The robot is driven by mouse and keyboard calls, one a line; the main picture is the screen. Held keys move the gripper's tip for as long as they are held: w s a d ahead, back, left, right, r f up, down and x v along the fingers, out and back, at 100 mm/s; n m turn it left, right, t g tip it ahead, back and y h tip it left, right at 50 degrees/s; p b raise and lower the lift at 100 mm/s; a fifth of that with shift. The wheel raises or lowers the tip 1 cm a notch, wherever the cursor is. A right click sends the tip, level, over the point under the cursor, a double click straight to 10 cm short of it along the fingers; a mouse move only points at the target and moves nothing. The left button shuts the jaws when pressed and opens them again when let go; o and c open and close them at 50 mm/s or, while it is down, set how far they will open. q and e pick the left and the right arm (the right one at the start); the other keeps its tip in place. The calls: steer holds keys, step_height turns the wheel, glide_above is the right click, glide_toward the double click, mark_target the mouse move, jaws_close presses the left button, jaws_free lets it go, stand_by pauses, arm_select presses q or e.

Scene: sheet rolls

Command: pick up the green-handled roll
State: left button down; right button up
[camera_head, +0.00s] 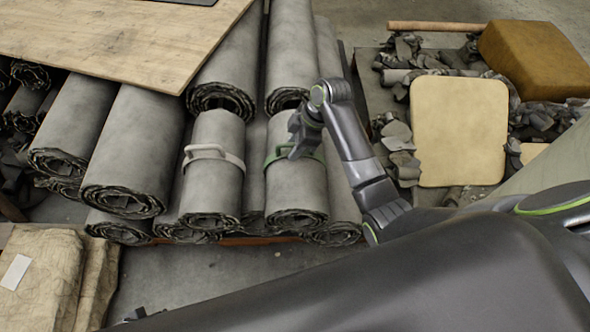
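The green-handled roll (297,191) is a grey sheet roll with a green strap and handle (276,153) around its upper part. It lies on the pile with its ragged end facing me. My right gripper (299,151) is at the strap, just right of the handle's visible part, and overlaps it in the picture. Its fingers are small and dark, so I cannot tell whether they are open, shut or touching the handle. A small dark part at the bottom edge, left of my body, may belong to my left gripper; its fingers are not clear.
A similar roll with a white handle (206,153) lies close on the left. Larger grey rolls (136,150) surround both, and a wooden board (120,40) covers some. On the right are scraps, a beige pad (459,131) and a brown block (535,58). Bare floor shows in front.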

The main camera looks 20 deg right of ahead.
steer(key=shift+c, duration=0.5)
jaws_close()
steer(key=shift+w+r, duration=0.15)
steer(key=shift+r, duration=0.1)
steer(key=shift+r, duration=0.1)
